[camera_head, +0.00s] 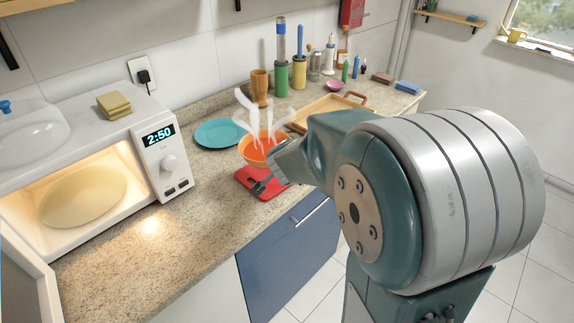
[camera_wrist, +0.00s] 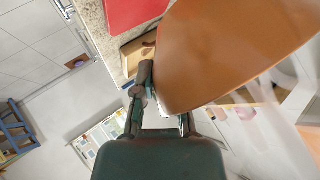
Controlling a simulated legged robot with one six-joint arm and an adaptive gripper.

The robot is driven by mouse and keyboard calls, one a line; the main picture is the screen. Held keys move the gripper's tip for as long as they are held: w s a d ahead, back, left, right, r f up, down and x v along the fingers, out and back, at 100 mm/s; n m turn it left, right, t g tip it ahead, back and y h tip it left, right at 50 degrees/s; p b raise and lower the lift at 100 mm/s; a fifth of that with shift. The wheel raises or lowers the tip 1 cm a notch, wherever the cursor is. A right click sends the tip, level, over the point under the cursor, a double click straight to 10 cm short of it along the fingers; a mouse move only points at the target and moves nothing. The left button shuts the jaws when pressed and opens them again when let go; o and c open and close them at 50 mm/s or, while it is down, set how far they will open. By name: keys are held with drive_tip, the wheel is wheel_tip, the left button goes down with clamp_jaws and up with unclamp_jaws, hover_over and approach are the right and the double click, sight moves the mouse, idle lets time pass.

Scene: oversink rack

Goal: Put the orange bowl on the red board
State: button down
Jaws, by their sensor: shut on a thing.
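The orange bowl (camera_head: 262,152) gives off white steam and sits at my gripper (camera_head: 272,172), seemingly upright, by the far edge of the red board (camera_head: 250,178). My gripper is shut on the bowl's side. In the wrist view the bowl (camera_wrist: 240,50) fills the upper right, with the fingers (camera_wrist: 163,108) at its near edge. The red board (camera_wrist: 135,12) shows at the top, beside the bowl. The bowl's height above the board is hard to tell. My arm and gripper hide part of the bowl and board in the head view.
An open, lit microwave (camera_head: 163,155) stands at left on the counter. A teal plate (camera_head: 220,132) lies left of the bowl. A wooden tray (camera_head: 325,108), a wooden cup (camera_head: 260,85) and several bottles stand behind. The counter's front left is clear.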

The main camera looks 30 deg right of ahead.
drive_tip(key=x, duration=0.4)
drive_tip(key=d+x, duration=0.1)
drive_tip(key=x, duration=0.2)
drive_tip(key=s+d+x, duration=0.1)
drive_tip(key=x, duration=0.3)
drive_tip(key=shift+w+d+f, duration=0.15)
drive_tip(key=shift+w+f, duration=0.1)
drive_tip(key=shift+f, duration=0.05)
drive_tip(key=shift+w+d+f, duration=0.1)
drive_tip(key=shift+d+f, duration=0.15)
drive_tip(key=f, duration=0.3)
drive_tip(key=shift+w+d+f, duration=0.2)
drive_tip(key=shift+d+f, duration=0.05)
drive_tip(key=shift+d, duration=0.05)
drive_tip(key=shift+a, duration=0.2)
drive_tip(key=c, duration=0.7)
unclamp_jaws()
drive_tip(key=shift+d, duration=0.1)
drive_tip(key=shift+s, duration=0.1)
